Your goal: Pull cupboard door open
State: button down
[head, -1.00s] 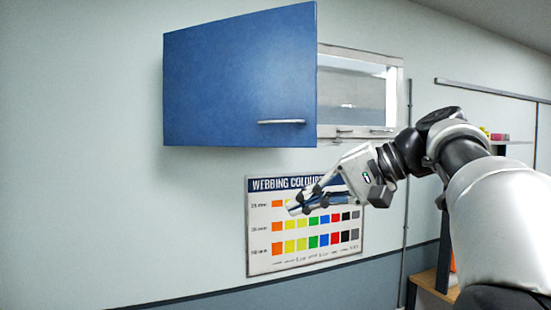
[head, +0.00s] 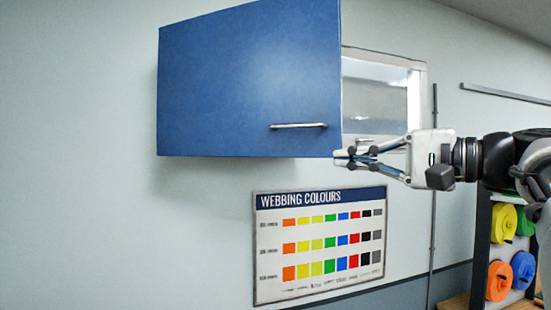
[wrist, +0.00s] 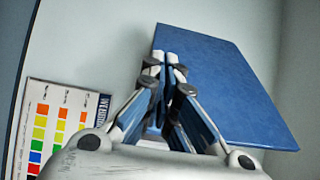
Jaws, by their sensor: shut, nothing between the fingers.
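The blue cupboard door (head: 240,80) is on the wall in the upper middle of the head view. Its silver bar handle (head: 298,125) runs level near the lower right. I cannot tell whether the door stands ajar. My gripper (head: 338,156) is shut and empty, pointing left. Its tips appear at the door's lower right corner, right of and below the handle, not on it. In the wrist view the closed fingertips (wrist: 167,62) overlap the edge of a blue panel (wrist: 230,90). Contact cannot be told. The handle does not show there.
A webbing colour chart (head: 320,245) hangs on the wall below the cupboard. A window (head: 378,90) is behind and right of the door. A rack with coloured reels (head: 510,255) stands at the lower right. The wall left of the cupboard is clear.

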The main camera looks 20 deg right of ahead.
jog(key=w+a+p, duration=0.1)
jog(key=w+a, duration=0.4)
jog(key=a, duration=0.4)
jog(key=shift+w+a, duration=0.3)
jog(key=shift+w, duration=0.05)
jog(key=shift+w, duration=0.1)
dwell(1.1)
